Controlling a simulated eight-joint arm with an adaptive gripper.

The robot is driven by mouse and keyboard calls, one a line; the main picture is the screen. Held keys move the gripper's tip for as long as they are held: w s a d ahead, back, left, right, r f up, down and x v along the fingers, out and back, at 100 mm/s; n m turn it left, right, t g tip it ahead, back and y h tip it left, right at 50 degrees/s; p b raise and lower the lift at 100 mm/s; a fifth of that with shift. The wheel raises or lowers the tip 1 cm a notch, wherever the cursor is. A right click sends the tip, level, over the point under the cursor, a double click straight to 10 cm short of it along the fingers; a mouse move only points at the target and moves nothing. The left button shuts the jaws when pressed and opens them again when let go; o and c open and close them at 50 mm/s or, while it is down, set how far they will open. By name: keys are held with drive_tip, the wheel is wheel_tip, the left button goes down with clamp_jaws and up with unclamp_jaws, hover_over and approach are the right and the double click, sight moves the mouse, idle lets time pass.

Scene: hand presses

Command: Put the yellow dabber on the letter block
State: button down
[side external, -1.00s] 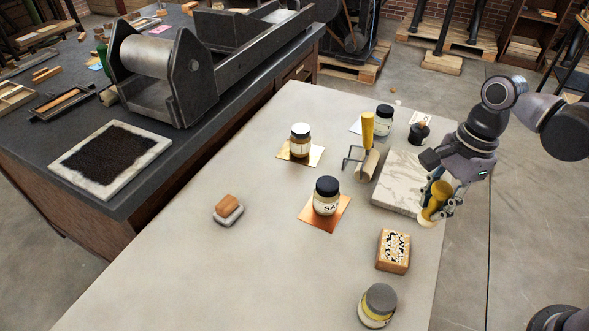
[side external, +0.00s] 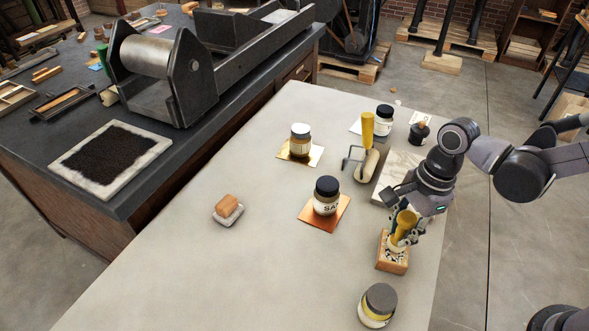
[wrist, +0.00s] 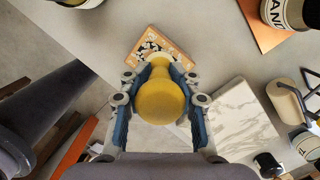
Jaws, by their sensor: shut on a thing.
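My gripper (side external: 403,231) is shut on the yellow dabber (side external: 405,222), which has a rounded yellow handle and a pale lower end. It holds the dabber roughly upright, slightly tilted, over the letter block (side external: 392,263). I cannot tell whether the dabber's lower end touches the block's top.
A yellow-labelled jar with a grey lid (side external: 378,302) stands in front of the block. A dark-lidded jar (side external: 326,196) on a copper sheet (side external: 313,218) is to the left. A marble slab (side external: 395,170) and a yellow-handled roller (side external: 367,150) lie behind. The table's right edge is close.

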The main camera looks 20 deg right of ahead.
drive_tip(key=shift+f, duration=0.1)
drive_tip(key=c, duration=1)
unclamp_jaws()
drive_tip(key=shift+o, duration=0.2)
drive_tip(key=r, duration=0.4)
drive_tip(key=d+r, duration=0.1)
drive_tip(key=r, duration=0.7)
drive_tip(key=shift+d, duration=0.4)
drive_tip(key=s+d+n+t+h, duration=0.1)
drive_tip(key=d+n+t, duration=0.6)
drive_tip(key=d+n, duration=0.5)
drive_tip(key=shift+d+f+n+h, duration=0.35)
drive_tip(key=shift+d+n+h, duration=0.05)
drive_tip(key=shift+n, duration=2.6)
